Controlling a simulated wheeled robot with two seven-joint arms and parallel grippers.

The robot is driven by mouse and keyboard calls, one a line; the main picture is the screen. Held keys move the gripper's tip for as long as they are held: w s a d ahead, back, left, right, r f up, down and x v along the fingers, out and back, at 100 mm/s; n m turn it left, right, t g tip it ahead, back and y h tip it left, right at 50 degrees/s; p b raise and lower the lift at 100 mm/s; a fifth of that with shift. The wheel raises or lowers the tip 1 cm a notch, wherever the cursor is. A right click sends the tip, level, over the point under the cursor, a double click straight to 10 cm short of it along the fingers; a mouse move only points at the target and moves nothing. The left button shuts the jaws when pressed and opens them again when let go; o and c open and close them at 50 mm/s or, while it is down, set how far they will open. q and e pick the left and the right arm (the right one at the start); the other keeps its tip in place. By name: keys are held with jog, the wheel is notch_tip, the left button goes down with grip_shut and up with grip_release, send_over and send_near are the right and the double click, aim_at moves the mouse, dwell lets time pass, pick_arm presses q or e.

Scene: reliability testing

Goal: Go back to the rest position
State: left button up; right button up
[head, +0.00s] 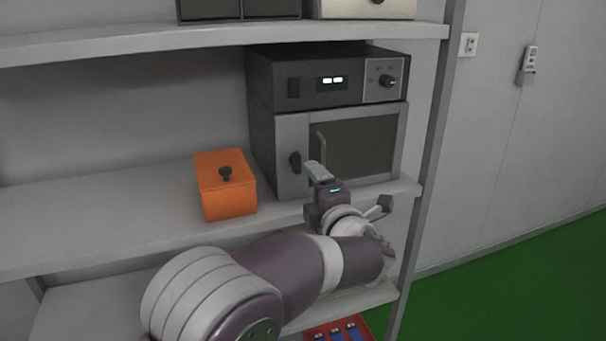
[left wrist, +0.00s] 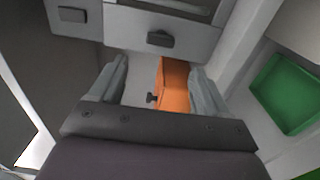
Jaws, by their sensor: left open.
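My left arm reaches in from the bottom of the head view, and its gripper (head: 319,174) is in front of the oven's lower left corner. In the left wrist view its two fingers are apart (left wrist: 160,78), with nothing held between them. The orange box (head: 226,186), with a dark knob on its lid, stands on the middle shelf to the left of the gripper. In the left wrist view the orange box (left wrist: 174,84) shows beyond the gap between the fingers, apart from them. My right gripper is in neither view.
A dark oven (head: 325,80) with a shut grey door stands on the middle shelf (head: 100,222), close behind my gripper. A shelf post (head: 431,150) is to the right. A red tray (head: 312,333) with blue items is low down. The shelf's left part is clear.

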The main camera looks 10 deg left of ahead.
pick_arm(q)
jog(key=v, duration=0.3)
